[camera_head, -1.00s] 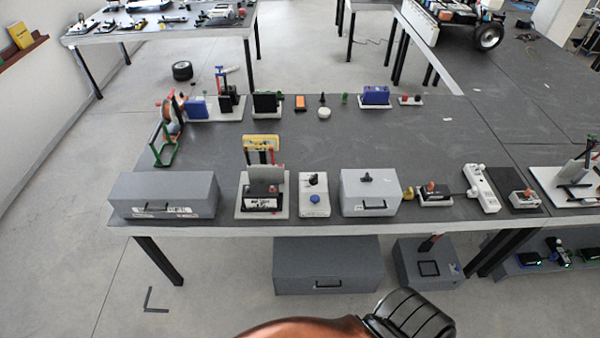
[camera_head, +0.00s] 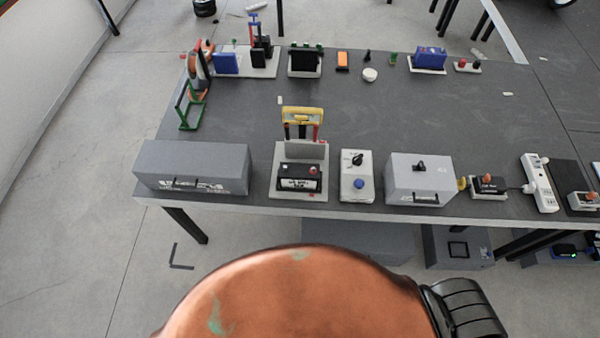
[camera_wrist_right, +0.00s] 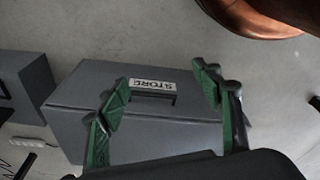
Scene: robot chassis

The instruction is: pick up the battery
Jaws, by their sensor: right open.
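A black battery-like block (camera_head: 299,178) with a white label and a red terminal sits upright on a light base at the front of the grey bench. A smaller black block (camera_head: 488,185) with an orange-red top sits on a light base farther right; I cannot tell which is the battery meant. My right gripper (camera_wrist_right: 163,88) is open and empty in the right wrist view. Its green-padded fingers are spread in front of a grey box (camera_wrist_right: 170,115) labelled STORE. No battery shows in that view. My left gripper is not in view.
A long grey case (camera_head: 192,166), a switch box (camera_head: 357,175) and a light grey box (camera_head: 419,178) line the bench's front edge. A white power strip (camera_head: 539,183) lies to the right. Grey boxes stand under the bench.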

